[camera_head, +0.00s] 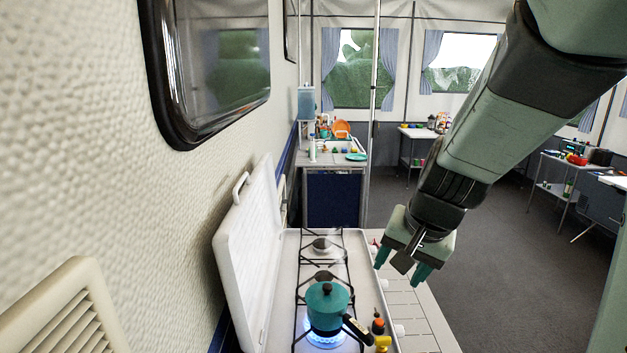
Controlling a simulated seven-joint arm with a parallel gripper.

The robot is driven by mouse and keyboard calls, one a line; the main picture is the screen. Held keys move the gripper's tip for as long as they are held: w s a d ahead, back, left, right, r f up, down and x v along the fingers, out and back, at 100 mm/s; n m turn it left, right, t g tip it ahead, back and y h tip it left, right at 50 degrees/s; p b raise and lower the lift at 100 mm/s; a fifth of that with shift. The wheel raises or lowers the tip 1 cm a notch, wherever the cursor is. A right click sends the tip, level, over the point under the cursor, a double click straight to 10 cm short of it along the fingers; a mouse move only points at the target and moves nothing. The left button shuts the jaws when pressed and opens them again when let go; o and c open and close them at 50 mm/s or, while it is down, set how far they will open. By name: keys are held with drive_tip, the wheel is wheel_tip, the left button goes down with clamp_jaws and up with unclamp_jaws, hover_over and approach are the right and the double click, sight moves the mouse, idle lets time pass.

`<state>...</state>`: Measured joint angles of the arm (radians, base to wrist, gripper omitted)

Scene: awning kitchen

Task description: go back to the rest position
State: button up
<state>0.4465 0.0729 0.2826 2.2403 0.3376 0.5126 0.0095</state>
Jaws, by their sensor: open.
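My gripper (402,272) hangs from my arm over the right edge of the stove, pointing down. Its two teal fingers are apart, with nothing seen between them. A teal moka pot (326,305) with a dark knob and dark handle stands upright on the near burner, left of and nearer than my gripper, not touching it. A blue flame (325,340) burns under the pot.
The white stove (285,262) has its lid (248,250) raised against the left wall. A slatted side shelf (410,310) lies below my gripper. Open floor (480,270) is to the right; furnished tables (415,132) stand further back.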

drive_tip(key=s+a+r+n+t, duration=0.2)
drive_tip(key=s+a+r+n, duration=0.25)
drive_tip(key=s+r, duration=0.75)
drive_tip(key=s+n+h, duration=0.1)
drive_tip(key=s, duration=0.6)
drive_tip(key=shift+s+d+f+g, duration=0.25)
drive_tip(key=shift+d+f+g, duration=0.05)
drive_tip(key=shift+d+f, duration=0.15)
drive_tip(key=shift+o, duration=0.2)
